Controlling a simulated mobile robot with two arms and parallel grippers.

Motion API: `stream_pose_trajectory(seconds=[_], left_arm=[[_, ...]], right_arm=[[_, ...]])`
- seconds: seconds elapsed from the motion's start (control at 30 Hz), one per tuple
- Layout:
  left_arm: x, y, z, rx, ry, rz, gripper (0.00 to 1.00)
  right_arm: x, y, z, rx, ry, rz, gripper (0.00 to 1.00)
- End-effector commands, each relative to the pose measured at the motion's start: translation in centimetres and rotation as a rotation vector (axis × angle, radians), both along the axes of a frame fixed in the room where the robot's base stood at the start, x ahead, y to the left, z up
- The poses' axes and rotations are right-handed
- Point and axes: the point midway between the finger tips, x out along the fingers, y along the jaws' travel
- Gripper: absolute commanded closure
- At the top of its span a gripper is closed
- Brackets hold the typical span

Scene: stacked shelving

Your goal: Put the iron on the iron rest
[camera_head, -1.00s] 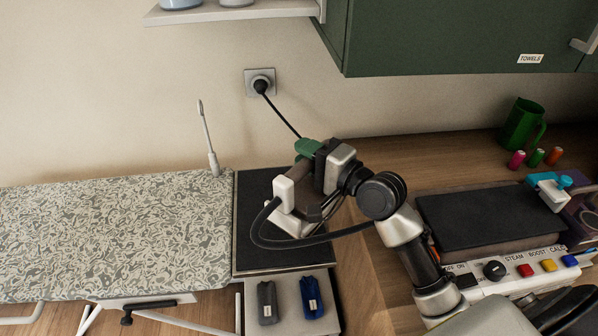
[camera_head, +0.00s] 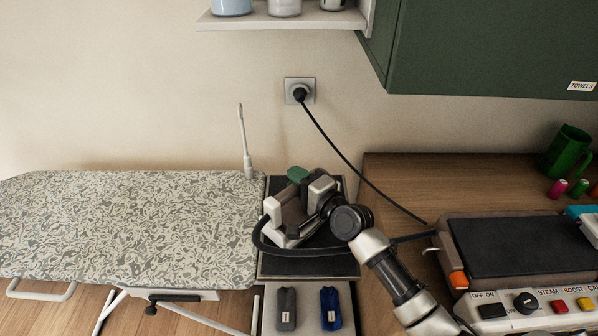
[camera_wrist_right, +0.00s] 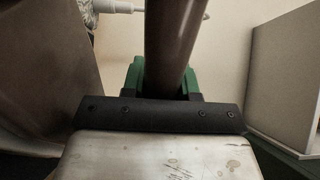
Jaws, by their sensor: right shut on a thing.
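The iron (camera_head: 273,210) has a white body and a brownish handle, with a dark cord. My right gripper (camera_head: 300,176) is shut on its handle; in the right wrist view the brown handle (camera_wrist_right: 175,45) runs between the green fingers. The iron is over a black pad (camera_head: 300,264) at the right end of the ironing board; I cannot tell if it touches. Another black pad (camera_head: 520,245) tops the steam station at right. Either pad may be the iron rest. My left gripper is out of view.
The patterned ironing board (camera_head: 130,225) is clear. A thin upright rod (camera_head: 243,140) stands at its back edge. A grey case (camera_head: 286,308) and a blue case (camera_head: 330,308) lie in front of the pad.

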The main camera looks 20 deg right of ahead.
Motion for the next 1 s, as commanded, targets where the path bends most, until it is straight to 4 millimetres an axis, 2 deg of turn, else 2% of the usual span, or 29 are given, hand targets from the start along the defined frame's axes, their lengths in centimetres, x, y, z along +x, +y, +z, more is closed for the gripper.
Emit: stream_pose_trajectory(seconds=[0.5,0.53,0.67,1.0], left_arm=[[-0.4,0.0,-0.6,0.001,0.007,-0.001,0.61],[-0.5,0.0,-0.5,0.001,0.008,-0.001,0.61],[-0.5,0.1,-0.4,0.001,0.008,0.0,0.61],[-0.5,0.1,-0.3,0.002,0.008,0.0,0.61]], right_arm=[[0.1,-0.1,-0.9,0.005,-0.009,-0.002,1.0],[0.0,0.0,-1.2,0.002,-0.001,-0.001,0.66],[0.0,0.0,-1.2,0.002,-0.001,-0.001,0.46],[0.0,0.0,-1.0,0.002,-0.001,-0.001,0.45]])
